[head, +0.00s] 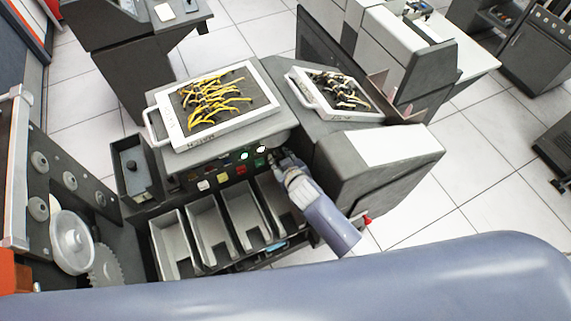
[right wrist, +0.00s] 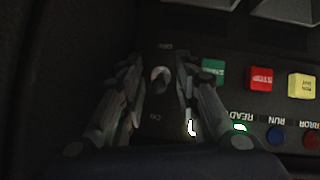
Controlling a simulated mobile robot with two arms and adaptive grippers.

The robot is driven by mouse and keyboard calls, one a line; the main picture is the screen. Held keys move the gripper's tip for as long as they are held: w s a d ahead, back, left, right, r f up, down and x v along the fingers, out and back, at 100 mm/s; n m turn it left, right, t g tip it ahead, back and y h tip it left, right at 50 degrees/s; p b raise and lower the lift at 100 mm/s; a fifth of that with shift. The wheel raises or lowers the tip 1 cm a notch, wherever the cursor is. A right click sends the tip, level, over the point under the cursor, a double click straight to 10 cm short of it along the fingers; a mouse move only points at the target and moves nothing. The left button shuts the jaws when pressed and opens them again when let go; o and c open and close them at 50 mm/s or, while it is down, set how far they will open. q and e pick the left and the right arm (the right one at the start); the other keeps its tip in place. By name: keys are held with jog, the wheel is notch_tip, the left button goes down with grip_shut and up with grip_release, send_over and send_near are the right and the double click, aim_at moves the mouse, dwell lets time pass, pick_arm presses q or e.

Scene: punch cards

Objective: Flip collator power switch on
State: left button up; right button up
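The collator (head: 203,158) stands in the middle of the head view, with a row of buttons and lamps on its front. My right gripper (head: 280,162) is at the right end of that row. In the right wrist view a small pale power switch (right wrist: 160,80) sits on the dark panel, with small lettering above and below it. My right gripper (right wrist: 157,75) is open, one finger on each side of the switch. The right finger is close to it; contact cannot be told. A white lamp and the green READY lamp (right wrist: 239,127) are lit. My left gripper is out of view.
Green, red (right wrist: 261,79) and yellow (right wrist: 301,85) buttons lie right of the switch. Below the panel are several open card bins (head: 208,229). Two wired plugboards (head: 176,135) rest on top. A grey block (head: 375,180) stands close right of my arm.

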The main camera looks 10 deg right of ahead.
jog(key=v, duration=1.1)
jog(key=shift+s+r, duration=0.25)
jog(key=shift+d, duration=0.1)
